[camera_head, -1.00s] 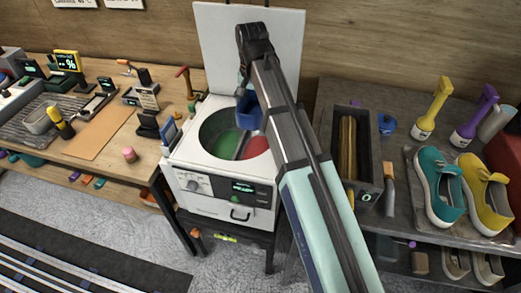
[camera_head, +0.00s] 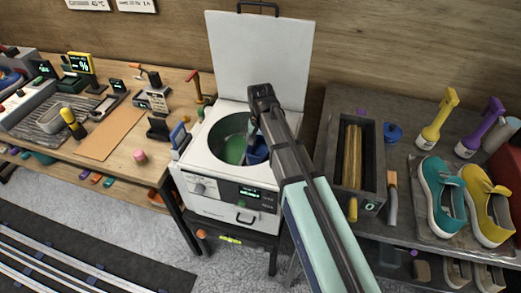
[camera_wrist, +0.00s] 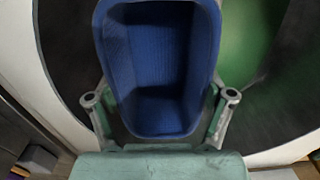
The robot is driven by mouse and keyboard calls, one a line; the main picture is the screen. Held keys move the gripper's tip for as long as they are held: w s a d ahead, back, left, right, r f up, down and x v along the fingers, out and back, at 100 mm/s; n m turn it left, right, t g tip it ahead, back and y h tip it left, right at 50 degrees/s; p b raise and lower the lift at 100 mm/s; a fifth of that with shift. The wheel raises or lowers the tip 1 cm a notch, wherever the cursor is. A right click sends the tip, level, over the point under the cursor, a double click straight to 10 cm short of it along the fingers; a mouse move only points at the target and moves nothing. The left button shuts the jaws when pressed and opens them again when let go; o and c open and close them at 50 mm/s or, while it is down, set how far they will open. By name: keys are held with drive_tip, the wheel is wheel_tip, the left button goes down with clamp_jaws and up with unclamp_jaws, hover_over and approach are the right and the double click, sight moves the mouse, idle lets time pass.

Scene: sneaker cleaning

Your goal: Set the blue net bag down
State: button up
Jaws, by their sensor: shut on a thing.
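The blue net bag (camera_head: 258,153) is an open-topped, tub-like bag in the drum opening of the white washer (camera_head: 205,170), over its right part. In the wrist view the bag (camera_wrist: 160,60) fills the middle, with its hollow inside facing the camera. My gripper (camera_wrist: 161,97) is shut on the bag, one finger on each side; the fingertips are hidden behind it. In the head view my arm partly covers the bag. I cannot tell whether the bag touches the drum floor. The green part of the drum (camera_head: 233,150) shows to its left.
The washer's white lid (camera_head: 258,55) stands open behind the drum. A wooden bench (camera_head: 120,160) with tools is on the left.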

sight(261, 152)
drive_tip(key=shift+f+p, duration=0.3)
drive_tip(key=shift+f, duration=1.35)
drive_tip(key=shift+f, duration=0.15)
drive_tip(key=o, duration=1.1)
drive_tip(key=shift+c, duration=0.2)
wheel_tip(261, 152, up, 12)
drive_tip(key=b, duration=0.3)
drive_tip(key=shift+r, duration=0.2)
